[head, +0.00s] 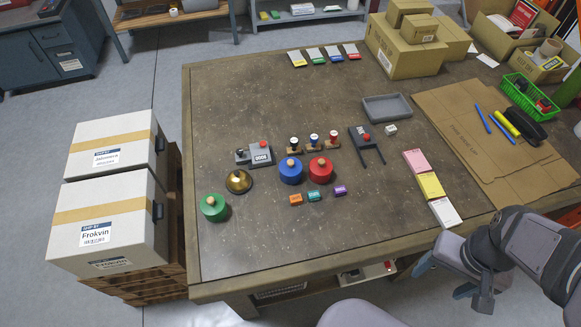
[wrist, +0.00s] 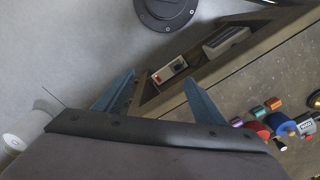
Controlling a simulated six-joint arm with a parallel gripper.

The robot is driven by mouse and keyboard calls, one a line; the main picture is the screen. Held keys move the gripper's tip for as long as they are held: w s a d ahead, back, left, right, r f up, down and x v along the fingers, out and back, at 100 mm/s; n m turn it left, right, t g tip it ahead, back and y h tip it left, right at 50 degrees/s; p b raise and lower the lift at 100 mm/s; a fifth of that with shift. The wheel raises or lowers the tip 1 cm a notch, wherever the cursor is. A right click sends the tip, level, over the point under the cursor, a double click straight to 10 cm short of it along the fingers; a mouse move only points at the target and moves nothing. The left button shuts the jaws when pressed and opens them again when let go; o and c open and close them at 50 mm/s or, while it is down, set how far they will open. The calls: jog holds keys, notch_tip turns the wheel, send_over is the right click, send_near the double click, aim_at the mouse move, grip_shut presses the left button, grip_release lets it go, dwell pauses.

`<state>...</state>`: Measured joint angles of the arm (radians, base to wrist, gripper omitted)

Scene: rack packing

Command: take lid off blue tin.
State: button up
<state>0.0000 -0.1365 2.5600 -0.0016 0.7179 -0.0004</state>
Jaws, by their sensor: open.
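The blue tin (head: 291,174) stands upright near the middle of the table, with its lid on and a wooden knob on top. It also shows small at the right of the wrist view (wrist: 279,123). My gripper (head: 440,282) is at the lower right, off the table's front edge and well apart from the tin. In the wrist view my gripper (wrist: 159,78) has its two blue fingers spread, with nothing between them.
A red tin (head: 321,170) stands close right of the blue one. A brass domed lid (head: 238,181) and a green tin (head: 213,207) are to the left. Stamps (head: 314,139) stand behind; small coloured blocks (head: 314,195) lie in front. The table's front middle is clear.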

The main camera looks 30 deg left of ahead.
jog(key=w+a+r+n, duration=0.1)
jog(key=w+a+n, duration=0.8)
jog(key=w+n, duration=0.15)
jog(key=n+t+b, duration=0.1)
jog(key=n+t, duration=0.2)
jog(key=n, duration=2.5)
send_near(290, 162)
notch_tip(290, 162, down, 2)
jog(key=shift+w+f+y, duration=0.1)
jog(key=shift+w+y, duration=0.05)
jog(key=shift+y, duration=0.15)
jog(key=shift+p+x, duration=1.35)
jog(key=shift+x, duration=2.3)
jog(key=shift+w+d, duration=0.1)
jog(key=shift+d, duration=0.15)
jog(key=c, duration=0.8)
